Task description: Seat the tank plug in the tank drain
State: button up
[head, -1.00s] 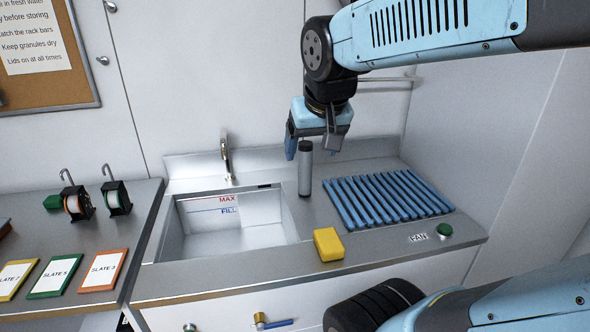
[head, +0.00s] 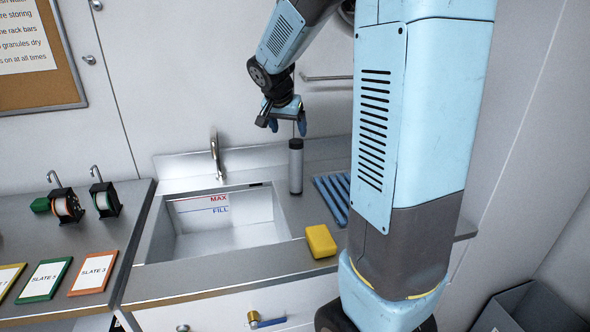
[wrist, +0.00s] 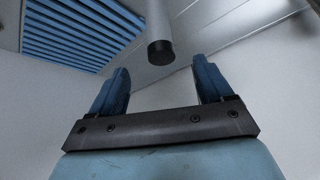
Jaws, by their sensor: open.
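A grey upright cylinder with a dark top (head: 296,168), which looks like the tank plug, stands on the counter at the right rim of the sink tank (head: 165,232). The tank has red MAX and blue FILL lines; I cannot make out its drain. My gripper (head: 287,127) is open and empty, just above the cylinder's top in the head view, apart from it as far as I can tell. In the wrist view the cylinder (wrist: 160,28) shows beyond my open fingers (wrist: 161,68), lined up between them, dark end towards me.
A yellow block (head: 320,241) lies on the front counter. A blue slatted rack (head: 334,196) is right of the cylinder, partly hidden by my arm. A tap (head: 216,155) stands behind the tank. Reels (head: 66,207) and slates are on the left bench.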

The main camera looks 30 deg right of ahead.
aim_at(293, 144)
jog(key=x, duration=0.8)
jog(key=shift+w+d+f, duration=0.15)
jog(key=shift+w+f, duration=0.05)
jog(key=shift+w+d+r+x, duration=0.1)
jog(key=shift+d+x, duration=0.05)
jog(key=shift+x, duration=1.15)
jog(key=shift+w+d+r+x, duration=0.1)
jog(key=shift+d+x, duration=0.05)
jog(key=shift+x, duration=1.2)
jog(key=shift+r, duration=0.1)
grip_shut()
